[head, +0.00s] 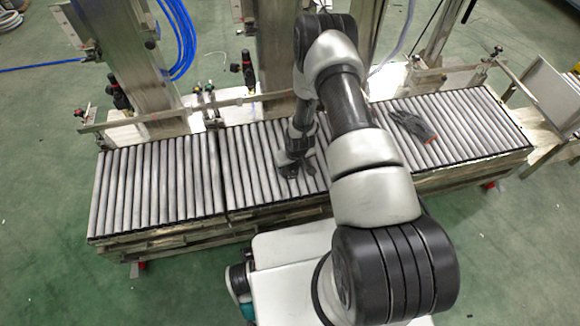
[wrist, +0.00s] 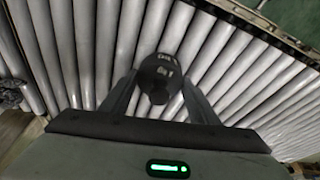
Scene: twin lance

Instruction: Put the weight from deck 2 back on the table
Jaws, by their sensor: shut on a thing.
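My gripper (head: 291,171) is low over the middle of the grey roller conveyor (head: 155,185) in the head view. In the wrist view, its two fingers (wrist: 158,100) are shut on a dark, rounded weight (wrist: 158,70) with pale markings on top. Rollers show behind and around the weight. I cannot tell whether the weight touches the rollers or hangs just above them. In the head view the weight is too small and dark to make out from the gripper. No deck label is readable, so I cannot tell which surface is deck 2.
Dark gloves (head: 414,125) lie on the rollers to the right. Metal posts (head: 143,70) and a rail (head: 150,116) with black fittings stand along the conveyor's back edge. A white-topped stand (head: 548,95) is at the far right. The rollers left of my gripper are clear.

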